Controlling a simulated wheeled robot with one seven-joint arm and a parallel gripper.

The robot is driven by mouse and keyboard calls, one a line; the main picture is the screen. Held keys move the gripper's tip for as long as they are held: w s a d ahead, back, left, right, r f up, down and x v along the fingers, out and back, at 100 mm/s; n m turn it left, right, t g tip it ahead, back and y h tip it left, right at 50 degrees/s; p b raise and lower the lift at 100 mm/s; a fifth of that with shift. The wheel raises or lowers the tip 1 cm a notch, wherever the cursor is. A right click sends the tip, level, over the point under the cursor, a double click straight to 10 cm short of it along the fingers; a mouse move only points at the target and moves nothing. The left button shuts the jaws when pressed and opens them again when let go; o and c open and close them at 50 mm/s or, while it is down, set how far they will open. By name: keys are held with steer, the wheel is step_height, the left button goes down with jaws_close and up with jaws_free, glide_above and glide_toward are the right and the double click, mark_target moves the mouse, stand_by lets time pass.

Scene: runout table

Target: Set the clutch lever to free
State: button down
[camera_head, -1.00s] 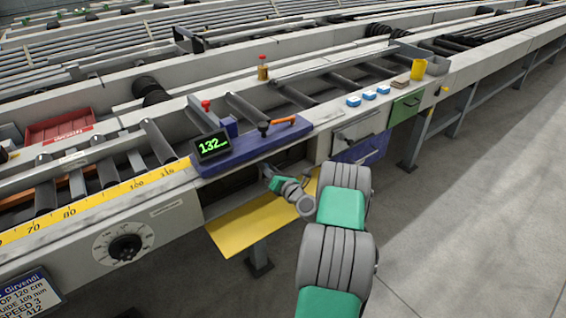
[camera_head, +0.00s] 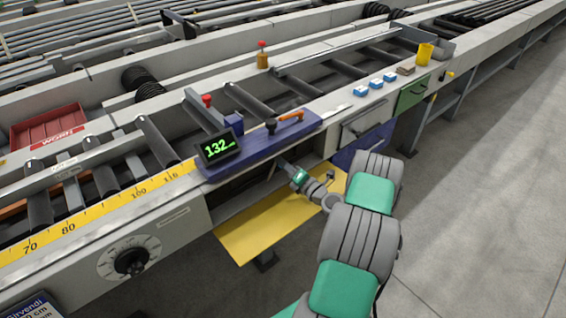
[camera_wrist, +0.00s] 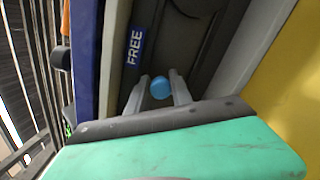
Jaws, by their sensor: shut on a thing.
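The clutch lever shows only as its round blue knob (camera_wrist: 160,88) in the wrist view, inside a dark recess. My gripper (camera_wrist: 161,87) has one finger on each side of the knob and is shut on it. The lever's shaft is hidden. A blue label reading FREE (camera_wrist: 134,47) is on the recess edge, above and left of the knob in the wrist view. In the head view my gripper (camera_head: 283,163) reaches into the opening below the blue carriage (camera_head: 255,150), and its fingertips and the knob are hidden there.
A yellow flap (camera_head: 270,228) hangs open below the opening, beneath my wrist. The carriage bears a display reading 132 (camera_head: 218,147), a black knob (camera_head: 271,127) and an orange handle (camera_head: 291,117). A grey drawer (camera_head: 362,128) is to the right. The floor at right is clear.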

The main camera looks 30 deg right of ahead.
steer(key=shift+f, duration=0.1)
steer(key=c, duration=1.2)
jaws_free()
steer(key=shift+w, duration=0.1)
steer(key=shift+o, duration=0.2)
steer(key=s+b, duration=0.1)
steer(key=s, duration=0.1)
steer(key=s+b, duration=0.1)
steer(key=s, duration=0.1)
steer(key=s+d+b, duration=0.1)
steer(key=s+b, duration=0.1)
steer(key=shift+s+f, duration=0.1)
steer(key=shift+s, duration=0.1)
steer(key=shift+s+b, duration=0.5)
steer(key=shift+s, duration=0.15)
steer(key=shift+a, duration=0.1)
